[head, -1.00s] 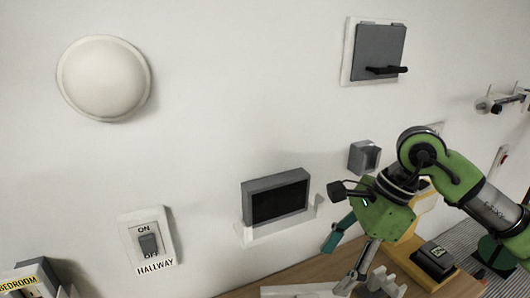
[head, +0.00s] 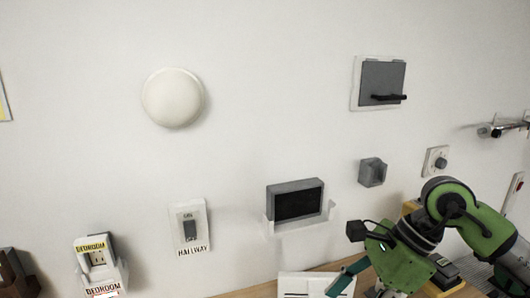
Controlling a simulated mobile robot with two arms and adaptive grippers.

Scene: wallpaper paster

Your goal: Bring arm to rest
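My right arm comes in from the right, in green and black. Its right gripper (head: 352,288) is at the bottom edge, over the table. One teal finger shows and points down and left; the other finger is mostly cut off by the frame. The fingers look spread apart, with nothing seen between them. My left arm and gripper are not in view.
On the wall are a round white dome (head: 173,98), a HALLWAY switch (head: 190,228), a dark-screened box (head: 296,201), a grey lever panel (head: 381,80) and a knob plate (head: 436,161). A BEDROOM socket unit (head: 98,258) stands lower left.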

